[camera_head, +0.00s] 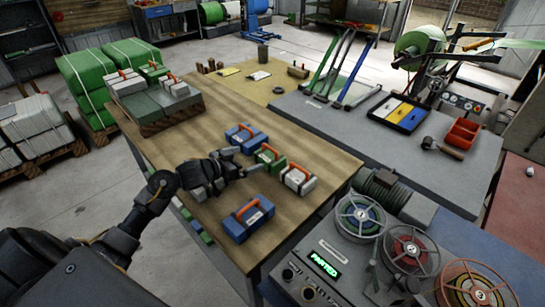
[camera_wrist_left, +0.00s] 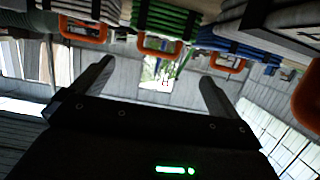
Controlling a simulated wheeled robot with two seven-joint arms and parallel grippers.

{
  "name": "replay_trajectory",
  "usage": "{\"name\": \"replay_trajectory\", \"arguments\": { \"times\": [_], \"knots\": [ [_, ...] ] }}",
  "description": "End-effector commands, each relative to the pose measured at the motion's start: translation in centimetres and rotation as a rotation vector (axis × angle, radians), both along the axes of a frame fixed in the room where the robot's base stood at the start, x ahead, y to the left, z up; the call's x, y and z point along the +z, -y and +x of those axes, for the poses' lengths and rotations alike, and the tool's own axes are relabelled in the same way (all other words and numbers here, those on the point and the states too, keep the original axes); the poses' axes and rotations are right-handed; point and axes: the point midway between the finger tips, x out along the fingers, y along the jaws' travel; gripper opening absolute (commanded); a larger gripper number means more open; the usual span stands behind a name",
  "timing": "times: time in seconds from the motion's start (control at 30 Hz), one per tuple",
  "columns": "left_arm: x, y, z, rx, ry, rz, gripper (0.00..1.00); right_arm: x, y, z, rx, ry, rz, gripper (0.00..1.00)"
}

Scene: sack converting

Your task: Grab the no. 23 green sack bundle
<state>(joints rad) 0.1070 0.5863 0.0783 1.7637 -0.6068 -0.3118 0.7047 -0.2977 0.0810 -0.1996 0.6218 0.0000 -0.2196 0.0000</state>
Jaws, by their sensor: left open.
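A green sack bundle (camera_head: 269,158) with an orange handle lies on the wooden table, between a blue bundle and a light grey one. Its number is too small to read. My left gripper (camera_head: 241,162) is open and empty, just left of the green bundle, with its fingers pointing toward it. In the left wrist view, the green bundle (camera_wrist_left: 165,20) shows upside down at the top, beyond the spread fingers (camera_wrist_left: 155,80) and roughly between them. Its orange handle hangs in the gap. No contact is visible. My right gripper is not in view.
A blue bundle (camera_head: 246,138) is behind the green one, a grey bundle (camera_head: 298,180) to its right, and another blue bundle (camera_head: 248,219) nearer. A machine with reels (camera_head: 360,217) stands at the right front.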

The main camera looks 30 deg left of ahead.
Motion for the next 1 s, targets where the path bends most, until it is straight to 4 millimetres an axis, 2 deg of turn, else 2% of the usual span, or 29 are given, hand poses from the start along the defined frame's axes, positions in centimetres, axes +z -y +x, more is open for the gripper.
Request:
{"name": "replay_trajectory", "arguments": {
  "times": [0.1,0.2,0.33,0.53,0.83,1.0],
  "knots": [
    [-0.4,0.5,1.7,0.003,0.0,-0.003,1.0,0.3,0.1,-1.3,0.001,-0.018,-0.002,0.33],
    [-0.9,0.9,3.0,0.004,0.0,-0.003,1.0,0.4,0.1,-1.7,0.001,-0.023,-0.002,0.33],
    [-1.3,1.4,4.1,0.002,-0.001,-0.002,1.0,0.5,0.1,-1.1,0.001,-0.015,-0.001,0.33],
    [-1.4,1.6,4.5,0.0,0.0,0.001,1.0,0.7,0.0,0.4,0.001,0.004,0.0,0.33],
    [-2.5,3.3,8.0,-0.001,-0.001,0.0,1.0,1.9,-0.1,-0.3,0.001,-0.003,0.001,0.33],
    [-2.9,3.5,8.9,-0.001,0.001,0.003,1.0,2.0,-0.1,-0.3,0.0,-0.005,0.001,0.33]
  ]
}}
